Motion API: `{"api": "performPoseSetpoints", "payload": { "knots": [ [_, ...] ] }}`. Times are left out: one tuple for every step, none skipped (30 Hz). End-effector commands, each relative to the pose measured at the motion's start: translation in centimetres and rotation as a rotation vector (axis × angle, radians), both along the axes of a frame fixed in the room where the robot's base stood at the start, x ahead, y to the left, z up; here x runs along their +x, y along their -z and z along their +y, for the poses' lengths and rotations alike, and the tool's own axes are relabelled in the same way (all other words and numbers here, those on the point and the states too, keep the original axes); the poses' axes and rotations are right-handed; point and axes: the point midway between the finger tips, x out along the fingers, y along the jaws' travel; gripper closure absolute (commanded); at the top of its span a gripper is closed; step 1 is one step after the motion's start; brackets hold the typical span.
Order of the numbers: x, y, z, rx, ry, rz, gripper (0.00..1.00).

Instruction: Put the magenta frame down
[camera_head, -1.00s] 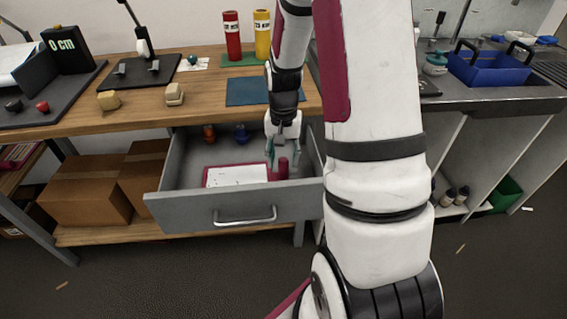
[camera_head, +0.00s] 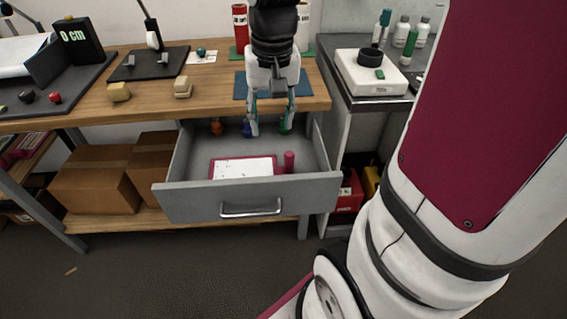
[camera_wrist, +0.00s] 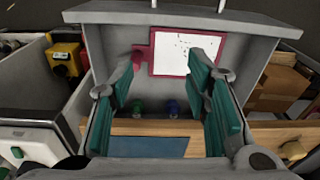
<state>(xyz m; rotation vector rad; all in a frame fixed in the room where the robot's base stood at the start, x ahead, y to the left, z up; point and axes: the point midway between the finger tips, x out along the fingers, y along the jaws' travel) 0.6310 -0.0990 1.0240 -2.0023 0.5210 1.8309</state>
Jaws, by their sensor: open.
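The magenta frame (camera_head: 212,169) lies flat in the open grey drawer (camera_head: 325,165), around a white speckled sheet. A short magenta post (camera_head: 289,161) stands at its right side in the head view. In the wrist view the frame (camera_wrist: 152,54) and its magenta tab appear beyond my fingers. My gripper (camera_head: 270,126) is open and empty above the back of the drawer, apart from the frame. In the wrist view the teal fingers of my gripper (camera_wrist: 163,75) are spread wide with nothing between them.
A white scale (camera_head: 373,75) stands on the right counter. Cardboard boxes (camera_head: 95,185) are under the bench.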

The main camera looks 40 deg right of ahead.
Motion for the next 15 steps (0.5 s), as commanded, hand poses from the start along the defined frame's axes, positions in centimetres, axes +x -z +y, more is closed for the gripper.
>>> {"api": "performPoseSetpoints", "payload": {
  "knots": [
    [-1.4, -1.3, 1.5, -0.007, -0.052, -0.019, 0.56],
    [-2.2, -1.9, 2.2, -0.01, -0.081, -0.028, 0.56],
    [-3.3, -2.6, 3.2, -0.015, -0.122, -0.037, 0.56],
    [-4.2, -3.0, 3.9, -0.018, -0.151, -0.045, 0.56],
    [-5.1, -3.4, 4.5, -0.021, -0.181, -0.051, 0.56],
    [-6.3, -3.9, 5.4, -0.025, -0.221, -0.062, 0.56],
    [-7.3, -4.2, 5.9, -0.029, -0.25, -0.069, 0.56],
    [-8.2, -4.4, 6.5, -0.031, -0.281, -0.076, 0.56],
    [-9.4, -4.7, 7.1, -0.036, -0.317, -0.086, 0.56],
    [-10.3, -4.8, 7.6, -0.038, -0.346, -0.093, 0.56],
    [-11.1, -4.9, 8.0, -0.041, -0.37, -0.1, 0.56],
    [-12.1, -5.0, 8.4, -0.045, -0.403, -0.107, 0.56],
    [-12.8, -5.0, 8.7, -0.047, -0.424, -0.113, 0.56],
    [-13.4, -5.0, 8.9, -0.049, -0.444, -0.117, 0.56],
    [-14.1, -4.9, 9.2, -0.051, -0.467, -0.123, 0.56]
  ]
}}
